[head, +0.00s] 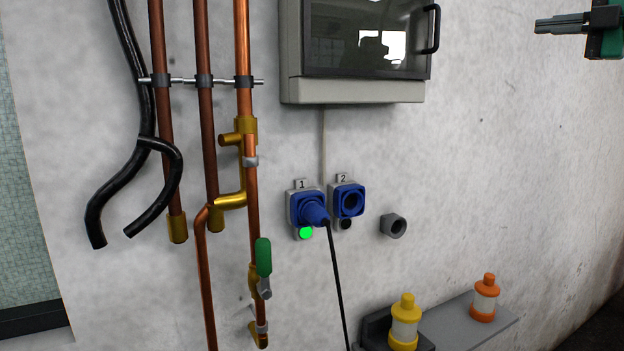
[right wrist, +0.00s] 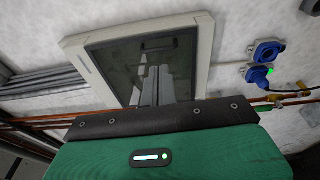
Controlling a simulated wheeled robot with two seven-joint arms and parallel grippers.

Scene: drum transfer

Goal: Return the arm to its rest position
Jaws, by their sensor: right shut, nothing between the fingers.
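My right gripper (head: 540,26) is at the upper right of the head view, pointing left. Its grey fingers are together and empty, well to the right of the wall cabinet. In the right wrist view its fingers (right wrist: 153,78) show in front of the cabinet's dark window, above the green gripper body. It touches nothing that I can see. My left gripper and arm are in neither view.
The wall cabinet (head: 352,91) hangs at the top middle. Below it a blue plug (head: 313,211) sits in socket 1, with a green light lit; socket 2 (head: 350,202) is empty. Copper pipes run down the left. A grey shelf (head: 448,325) holds yellow and orange-topped bottles.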

